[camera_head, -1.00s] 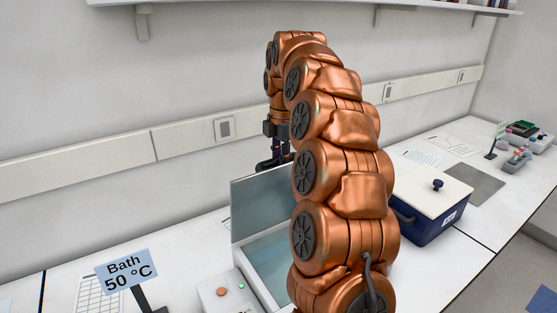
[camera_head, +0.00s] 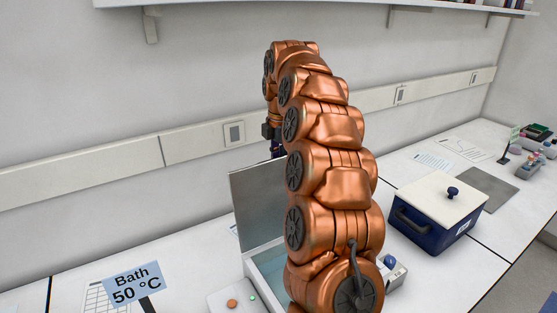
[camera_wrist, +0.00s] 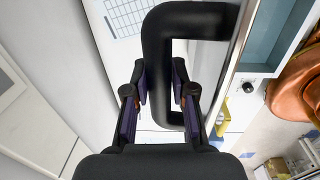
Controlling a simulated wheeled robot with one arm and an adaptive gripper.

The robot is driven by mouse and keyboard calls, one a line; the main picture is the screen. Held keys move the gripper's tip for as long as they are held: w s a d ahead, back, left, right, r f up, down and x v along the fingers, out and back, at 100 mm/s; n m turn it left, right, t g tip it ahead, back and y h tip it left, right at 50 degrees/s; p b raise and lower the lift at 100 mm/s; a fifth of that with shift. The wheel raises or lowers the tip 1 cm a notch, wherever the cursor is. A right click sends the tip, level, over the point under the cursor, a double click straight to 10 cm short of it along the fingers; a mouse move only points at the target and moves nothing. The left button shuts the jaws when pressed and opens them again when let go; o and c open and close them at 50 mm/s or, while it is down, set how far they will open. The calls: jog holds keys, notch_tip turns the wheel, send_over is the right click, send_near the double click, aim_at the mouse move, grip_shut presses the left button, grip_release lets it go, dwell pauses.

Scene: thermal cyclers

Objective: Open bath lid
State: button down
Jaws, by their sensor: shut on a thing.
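The bath (camera_head: 256,275) is a white box with a pale blue inside, partly hidden behind my arm. Its lid (camera_head: 257,200) stands up at the back, leaning slightly backward, so the bath is open on the visible side. In the wrist view the lid's black loop handle (camera_wrist: 157,42) shows large, with one bar running between my fingers. My gripper (camera_wrist: 159,75) is shut on this bar. In the head view the gripper is mostly hidden behind the lid and arm. The wrist view also shows the bath's inside (camera_wrist: 266,38).
A "Bath 50 °C" sign (camera_head: 133,284) stands at the front left. A dark blue box with a white lid (camera_head: 440,205) stands to the right. The wall (camera_head: 80,110) with a socket rail is close behind. Papers (camera_head: 465,149) lie on the bench.

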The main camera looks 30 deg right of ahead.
jog(key=shift+r, duration=0.2)
jog(key=c, duration=1)
grip_release()
jog(key=shift+f, duration=0.1)
jog(key=shift+o, duration=0.2)
